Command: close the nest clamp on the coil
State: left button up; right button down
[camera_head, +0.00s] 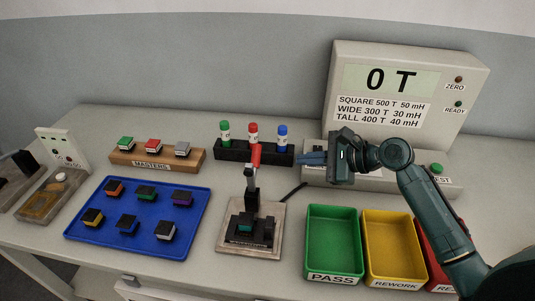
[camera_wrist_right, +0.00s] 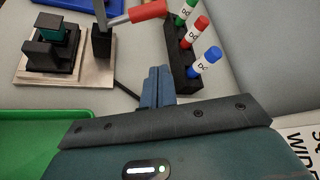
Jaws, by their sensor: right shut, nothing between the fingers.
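The nest clamp (camera_head: 252,196) stands on a pale square base (camera_head: 231,246) at the middle front of the table. Its red handle (camera_head: 256,155) points up in the head view, and it also shows at the top of the right wrist view (camera_wrist_right: 148,11). My left gripper is not in view.
A black rack (camera_head: 232,152) with green, red and blue markers stands just behind the handle. The meter (camera_head: 404,58) reads 0 T. Green (camera_head: 334,268) and yellow (camera_head: 391,215) bins lie to the right. A blue tray (camera_head: 103,201) with several coils lies to the left.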

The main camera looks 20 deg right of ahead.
aim_at(254, 161)
jog(key=x, duration=1)
jog(key=shift+w+a, duration=0.1)
pick_arm(q)
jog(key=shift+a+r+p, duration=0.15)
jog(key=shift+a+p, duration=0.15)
jog(key=shift+p, duration=0.6)
pick_arm(e)
jog(key=s+r, duration=0.1)
jog(key=s+a+r, duration=0.1)
jog(key=r, duration=0.1)
jog(key=shift+a, duration=0.2)
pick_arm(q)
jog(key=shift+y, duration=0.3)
pick_arm(e)
jog(key=shift+w+r, duration=0.1)
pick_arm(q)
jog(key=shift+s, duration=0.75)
pick_arm(e)
jog(key=shift+r+n+t, duration=0.25)
jog(key=shift+n+t, duration=0.05)
